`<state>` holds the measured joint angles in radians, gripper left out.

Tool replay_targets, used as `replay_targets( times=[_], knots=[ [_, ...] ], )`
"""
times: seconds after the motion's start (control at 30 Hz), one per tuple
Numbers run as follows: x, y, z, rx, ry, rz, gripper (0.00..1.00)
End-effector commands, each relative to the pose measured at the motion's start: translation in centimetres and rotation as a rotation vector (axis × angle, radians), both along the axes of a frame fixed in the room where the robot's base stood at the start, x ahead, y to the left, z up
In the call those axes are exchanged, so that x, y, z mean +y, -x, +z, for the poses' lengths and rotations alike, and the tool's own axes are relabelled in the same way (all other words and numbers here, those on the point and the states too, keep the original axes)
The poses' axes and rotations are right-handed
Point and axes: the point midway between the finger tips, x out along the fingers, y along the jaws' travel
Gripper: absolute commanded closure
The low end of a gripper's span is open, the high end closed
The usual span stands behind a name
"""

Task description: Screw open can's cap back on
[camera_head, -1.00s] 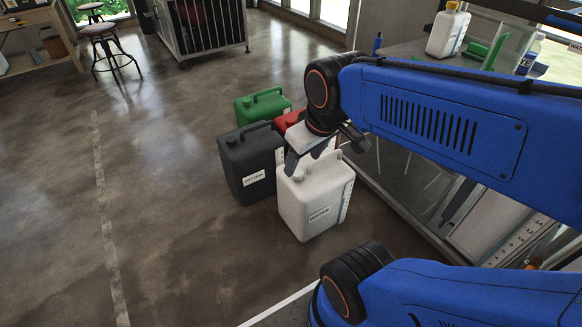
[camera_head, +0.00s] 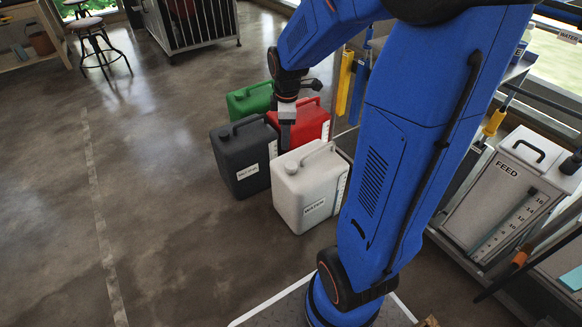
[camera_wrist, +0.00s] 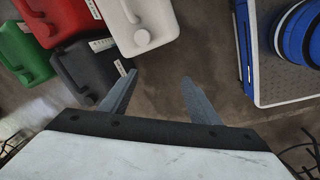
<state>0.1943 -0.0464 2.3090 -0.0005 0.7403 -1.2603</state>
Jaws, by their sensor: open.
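Four cans stand close together on the floor. The white can (camera_head: 312,200), labelled WATER, is nearest and has a pale round cap or neck (camera_head: 291,167) on top. The dark grey can (camera_head: 240,165) is left of it, the red can (camera_head: 315,122) behind it and the green can (camera_head: 248,101) farthest back. My gripper (camera_head: 286,143) hangs in front of the red can, between the dark and white cans in the picture. In the wrist view my gripper (camera_wrist: 159,80) is open and empty, with bare floor between its fingers. I cannot tell which can is open; no loose cap is discernible.
A bench with a white FEED bin (camera_head: 505,190) below stands at the right, close to the cans. A barred cage (camera_head: 195,25) and a stool (camera_head: 95,45) are at the back. The floor on the left is clear.

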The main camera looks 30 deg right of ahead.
Motion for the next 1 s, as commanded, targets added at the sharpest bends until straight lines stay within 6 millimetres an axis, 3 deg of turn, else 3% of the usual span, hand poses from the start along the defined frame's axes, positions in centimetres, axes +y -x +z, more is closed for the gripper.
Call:
replay_targets(
  times=[0.2,0.5,0.7,1.0],
  knots=[
    [-2.6,-3.3,-4.7,0.060,0.013,0.188,0.44],
    [-5.8,-6.4,-11.4,0.122,0.013,0.439,0.44],
    [-6.8,-7.3,-13.7,0.138,0.010,0.524,0.44],
    [-7.0,-7.4,-15.3,0.142,0.009,0.539,0.44]
  ],
)
